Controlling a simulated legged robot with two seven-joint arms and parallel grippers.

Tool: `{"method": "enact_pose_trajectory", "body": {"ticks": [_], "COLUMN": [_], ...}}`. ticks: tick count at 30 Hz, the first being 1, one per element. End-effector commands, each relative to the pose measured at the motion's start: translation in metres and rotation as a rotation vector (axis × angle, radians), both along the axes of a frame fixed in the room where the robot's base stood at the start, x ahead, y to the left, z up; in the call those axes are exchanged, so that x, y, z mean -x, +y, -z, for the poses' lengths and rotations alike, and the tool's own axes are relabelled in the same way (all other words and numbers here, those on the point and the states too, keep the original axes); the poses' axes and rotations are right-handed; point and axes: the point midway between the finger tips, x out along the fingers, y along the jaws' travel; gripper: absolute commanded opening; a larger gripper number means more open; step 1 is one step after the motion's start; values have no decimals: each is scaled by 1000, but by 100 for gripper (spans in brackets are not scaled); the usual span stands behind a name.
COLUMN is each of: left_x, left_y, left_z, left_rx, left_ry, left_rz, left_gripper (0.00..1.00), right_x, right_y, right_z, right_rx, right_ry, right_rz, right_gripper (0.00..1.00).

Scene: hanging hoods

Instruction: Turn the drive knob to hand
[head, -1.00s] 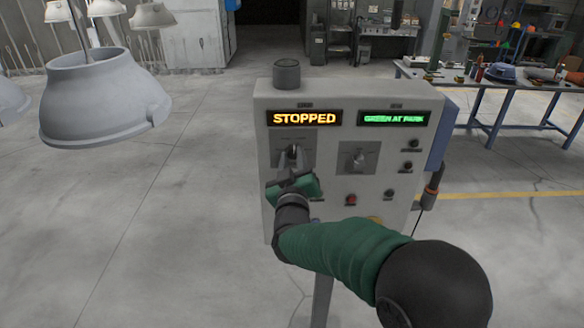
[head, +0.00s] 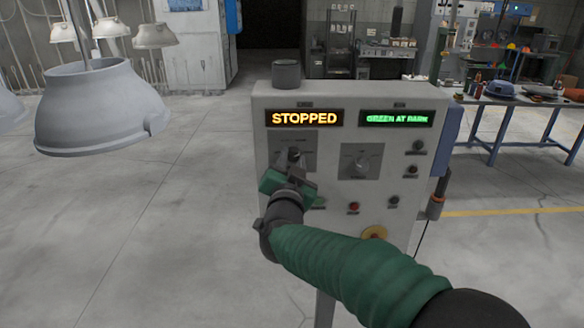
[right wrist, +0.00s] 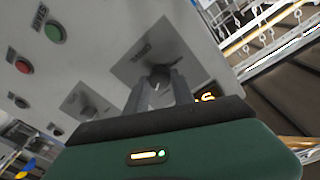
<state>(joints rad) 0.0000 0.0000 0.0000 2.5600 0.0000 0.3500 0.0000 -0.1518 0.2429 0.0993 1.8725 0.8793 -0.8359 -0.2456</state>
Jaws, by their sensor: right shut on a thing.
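The control panel (head: 345,99) stands in front of me, with a lit display reading STOPPED (head: 304,118) at its upper left. The knob under that display (head: 294,153) sits on a dark plate, and I take it as the drive knob. My right gripper (head: 291,163) is shut on it. In the right wrist view the fingers (right wrist: 157,92) close around the dark knob (right wrist: 160,74). The fingers partly cover the knob and its plate, so its pointer setting cannot be read. My left gripper is not in view.
A second knob (head: 362,163) sits to the right, under a display reading GREEN AT PARK (head: 395,118). Several buttons, including a red one (head: 353,207), lie below and right. A grey hood (head: 98,107) hangs at left. A workbench (head: 520,103) stands at back right.

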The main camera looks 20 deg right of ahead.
Motion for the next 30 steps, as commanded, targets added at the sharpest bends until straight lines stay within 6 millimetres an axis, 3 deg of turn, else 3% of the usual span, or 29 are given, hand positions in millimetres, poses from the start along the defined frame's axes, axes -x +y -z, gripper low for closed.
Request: {"method": "enact_pose_trajectory", "body": {"ticks": [1, 15, 30], "left_x": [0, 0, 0], "left_y": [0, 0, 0], "left_z": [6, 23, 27], "left_rx": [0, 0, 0], "left_ry": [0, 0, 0], "left_rz": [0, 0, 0], "left_gripper": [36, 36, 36], "right_x": [0, 0, 0], "right_y": [1, 2, 2], "right_z": [10, 8, 7], "right_rx": [-45, -384, -486], "right_ry": [3, -94, -123], "right_rz": [-4, -4, -3], "right_gripper": [0, 0, 0]}}
